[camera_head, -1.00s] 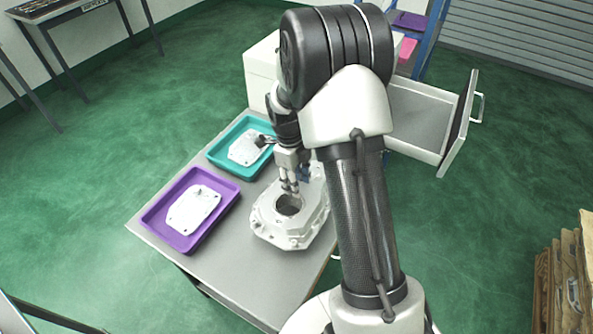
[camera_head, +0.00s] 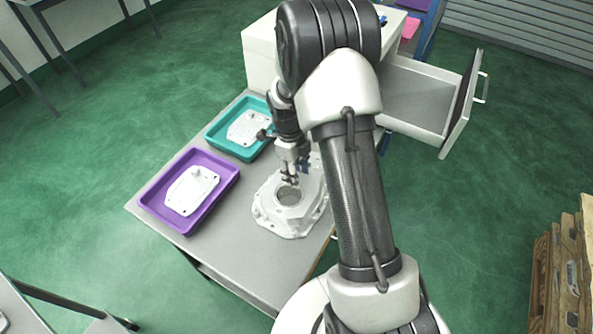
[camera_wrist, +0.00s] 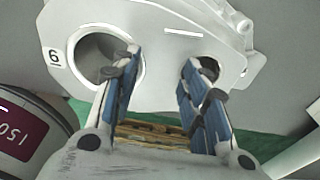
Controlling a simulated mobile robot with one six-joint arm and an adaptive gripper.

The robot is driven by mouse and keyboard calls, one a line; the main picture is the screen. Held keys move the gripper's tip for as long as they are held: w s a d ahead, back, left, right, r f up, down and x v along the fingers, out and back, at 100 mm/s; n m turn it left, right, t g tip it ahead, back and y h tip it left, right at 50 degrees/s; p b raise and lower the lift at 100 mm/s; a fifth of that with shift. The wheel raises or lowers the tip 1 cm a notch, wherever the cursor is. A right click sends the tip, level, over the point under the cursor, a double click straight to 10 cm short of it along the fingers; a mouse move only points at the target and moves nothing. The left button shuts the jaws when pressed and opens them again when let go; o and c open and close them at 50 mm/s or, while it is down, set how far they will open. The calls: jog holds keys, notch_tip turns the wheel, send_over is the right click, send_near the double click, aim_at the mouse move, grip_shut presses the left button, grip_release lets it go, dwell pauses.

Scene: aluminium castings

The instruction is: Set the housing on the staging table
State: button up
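The housing (camera_head: 300,215) is a pale grey casting with a round bore, at the right side of a grey table (camera_head: 255,268). My gripper (camera_head: 289,182) is just above the bore in the head view, pointing down. In the wrist view the housing (camera_wrist: 180,28) fills the top, with a "6" label and two round openings. The blue-padded fingers (camera_wrist: 158,62) are spread apart with nothing seen between them, their tips by the openings. I cannot tell whether they touch the housing. My arm hides part of its right side. Which table is the staging table is not marked.
A purple tray (camera_head: 157,203) and a teal tray (camera_head: 215,139), each with a flat pale plate, are on the same table. Behind are a white cabinet (camera_head: 258,62) and an open drawer (camera_head: 447,131). Another table edge (camera_head: 15,315) shows lower left.

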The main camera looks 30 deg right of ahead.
jog(key=o, duration=0.4)
jog(key=shift+r, duration=0.1)
jog(key=s+a+r+n+t+p, duration=0.1)
jog(key=a+r+n+p, duration=0.1)
jog(key=r, duration=0.8)
jog(key=a+r+n+p, duration=0.1)
jog(key=r+n, duration=0.2)
jog(key=r, duration=0.6)
jog(key=shift+s+a+r+n+t+y, duration=0.15)
jog(key=shift+s+a+r+n+t, duration=1.15)
jog(key=shift+s+n, duration=2.65)
jog(key=shift+s+a+r+n+t+y, duration=0.1)
jog(key=shift+s+a+r+n+t, duration=0.2)
jog(key=shift+s+a+r+n, duration=2.1)
jog(key=shift+s+a+r+n+t+y, duration=0.25)
jog(key=shift+s+r+n+t, duration=0.55)
jog(key=shift+s+r+n, duration=3.2)
